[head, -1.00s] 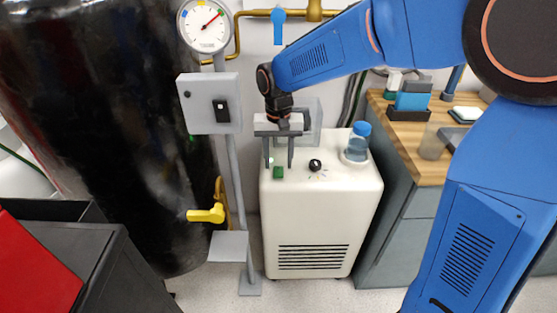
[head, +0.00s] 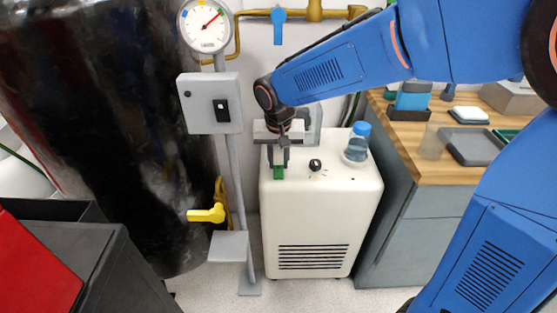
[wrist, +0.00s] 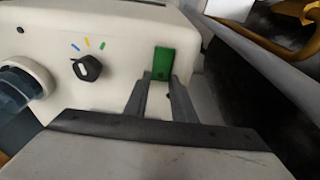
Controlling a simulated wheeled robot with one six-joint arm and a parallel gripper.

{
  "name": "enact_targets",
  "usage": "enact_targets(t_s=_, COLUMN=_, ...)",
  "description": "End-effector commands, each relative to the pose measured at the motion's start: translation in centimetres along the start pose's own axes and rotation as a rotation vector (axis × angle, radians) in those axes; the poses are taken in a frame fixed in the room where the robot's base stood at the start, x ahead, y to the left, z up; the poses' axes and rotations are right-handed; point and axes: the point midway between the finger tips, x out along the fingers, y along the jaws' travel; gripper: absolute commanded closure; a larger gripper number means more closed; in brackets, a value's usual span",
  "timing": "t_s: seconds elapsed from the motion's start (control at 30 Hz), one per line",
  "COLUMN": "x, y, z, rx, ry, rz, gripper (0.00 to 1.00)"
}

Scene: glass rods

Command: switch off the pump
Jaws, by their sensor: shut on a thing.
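The pump is a cream-white cabinet (head: 315,225) with a grille low on its front. A green rocker switch (head: 278,173) sits near the left front edge of its top; it also shows in the wrist view (wrist: 163,62). My gripper (head: 278,163) points down at the switch, its fingers drawn close together and shut on it. In the wrist view the fingertips (wrist: 159,82) reach the near end of the switch. Which way the switch is tipped cannot be told. A black knob (head: 315,165) with coloured marks stands to the right of the switch.
A blue-capped bottle (head: 356,143) stands at the cabinet's right rear. Left of it are a grey post with a switch box (head: 210,103), a gauge (head: 204,25) and a yellow lever (head: 206,214). A wooden counter (head: 440,172) is on the right.

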Motion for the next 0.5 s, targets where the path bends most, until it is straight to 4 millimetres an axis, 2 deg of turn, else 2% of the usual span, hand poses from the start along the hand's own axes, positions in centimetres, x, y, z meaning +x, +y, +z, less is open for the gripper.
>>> enact_targets(t_s=0.2, x=-0.29, y=0.01, z=0.46, rx=-0.002, ry=0.108, rz=-0.001, gripper=0.99)
enact_targets(t_s=0.5, x=-0.32, y=-0.01, z=0.46, rx=0.000, ry=0.127, rz=-0.002, gripper=0.99)
